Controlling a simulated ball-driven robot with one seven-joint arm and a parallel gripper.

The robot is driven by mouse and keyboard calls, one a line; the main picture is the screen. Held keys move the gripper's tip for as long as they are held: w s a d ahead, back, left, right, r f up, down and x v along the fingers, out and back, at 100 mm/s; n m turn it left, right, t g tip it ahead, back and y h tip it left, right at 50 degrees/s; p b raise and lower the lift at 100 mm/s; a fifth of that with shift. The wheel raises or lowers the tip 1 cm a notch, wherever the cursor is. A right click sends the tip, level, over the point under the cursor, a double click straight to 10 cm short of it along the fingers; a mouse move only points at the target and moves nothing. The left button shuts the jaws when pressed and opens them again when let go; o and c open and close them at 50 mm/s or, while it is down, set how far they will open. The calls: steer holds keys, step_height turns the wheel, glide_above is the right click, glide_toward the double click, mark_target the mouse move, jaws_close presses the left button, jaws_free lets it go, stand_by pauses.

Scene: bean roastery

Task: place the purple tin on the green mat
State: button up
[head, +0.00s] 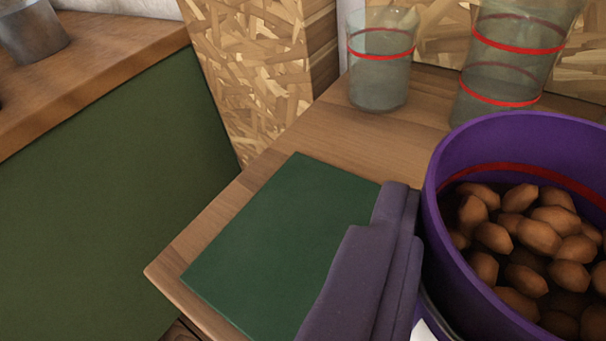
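The purple tin (436,204) is large and close at the right, cut off by the frame edge, with brown beans showing inside. The green mat (270,235) lies flat on the wooden table at the middle, with nothing standing on its visible part. One dull purple finger of my gripper (378,262) covers the mat's right side and sits flush against the tin's left wall. My other finger is out of view; my gripper looks shut on the tin. The tin's base is hidden, so its height above the table is unclear.
A clear jar with a red band (380,75) stands on the table (335,128) behind the mat. Another jar with red bands (500,80) stands right of it, behind the tin. A green-fronted counter (100,190) is at left, past the table's left edge.

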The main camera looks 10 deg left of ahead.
steer(key=shift+w+a+f+b, duration=0.35)
steer(key=shift+w+a+f, duration=0.35)
steer(key=shift+w+f, duration=0.3)
steer(key=shift+w+a+f+b, duration=0.35)
steer(key=shift+w+a+f, duration=0.3)
steer(key=shift+w+f, duration=0.3)
steer(key=shift+f, duration=0.1)
steer(key=o, duration=1.3)
steer(key=shift+r, duration=0.3)
steer(key=p+v, duration=0.1)
steer(key=v, duration=1.1)
steer(key=shift+f+p, duration=0.1)
steer(key=shift+p, duration=0.3)
